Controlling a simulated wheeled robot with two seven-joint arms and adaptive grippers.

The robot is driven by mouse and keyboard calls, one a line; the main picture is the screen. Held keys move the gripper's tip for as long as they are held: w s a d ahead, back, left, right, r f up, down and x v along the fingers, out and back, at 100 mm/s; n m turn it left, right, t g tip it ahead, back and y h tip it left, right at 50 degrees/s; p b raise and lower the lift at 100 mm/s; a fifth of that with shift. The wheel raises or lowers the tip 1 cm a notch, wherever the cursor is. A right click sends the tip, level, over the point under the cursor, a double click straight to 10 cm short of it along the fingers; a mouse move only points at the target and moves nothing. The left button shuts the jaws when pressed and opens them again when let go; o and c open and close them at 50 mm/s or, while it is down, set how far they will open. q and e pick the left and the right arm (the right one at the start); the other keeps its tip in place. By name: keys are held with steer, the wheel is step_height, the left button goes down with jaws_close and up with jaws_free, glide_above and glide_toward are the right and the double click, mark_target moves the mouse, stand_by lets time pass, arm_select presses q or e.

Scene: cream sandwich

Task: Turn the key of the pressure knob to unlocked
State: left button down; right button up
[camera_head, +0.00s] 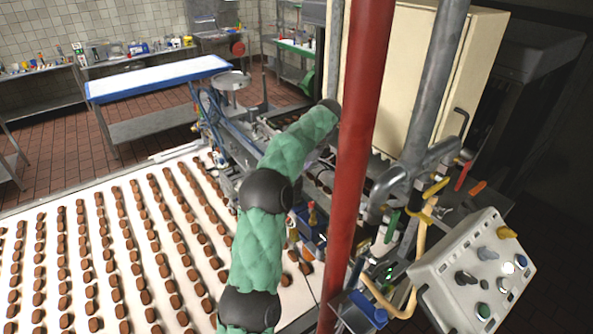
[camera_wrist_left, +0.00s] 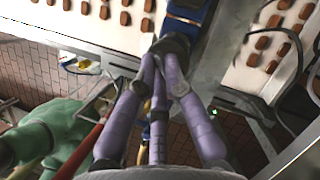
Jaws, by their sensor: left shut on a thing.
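In the left wrist view my left gripper (camera_wrist_left: 172,50) has its purple fingers drawn together at a dark part in front of a blue piece with a brown band (camera_wrist_left: 188,12). It is shut on this dark part, which the fingertips mostly hide; I cannot tell whether it is the key. In the head view a green padded arm of mine reaches up over the machine, and no gripper can be made out. I cannot pick out the pressure knob or its lock state for sure. My right gripper is not in view.
A red pole (camera_head: 362,120) and a grey pipe (camera_head: 432,90) stand right of the arm. A control panel (camera_head: 455,268) with several knobs is at lower right. A white conveyor (camera_head: 60,200) carries rows of brown pieces at left. A cream cabinet (camera_head: 478,50) stands behind.

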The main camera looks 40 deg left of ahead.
arm_select(q)
steer(key=shift+w+r+n+g+h, duration=0.1)
steer(key=shift+n+g+h, duration=0.2)
steer(key=shift+n, duration=0.8)
steer(key=c, duration=1.6)
jaws_free()
steer(key=shift+m, duration=0.3)
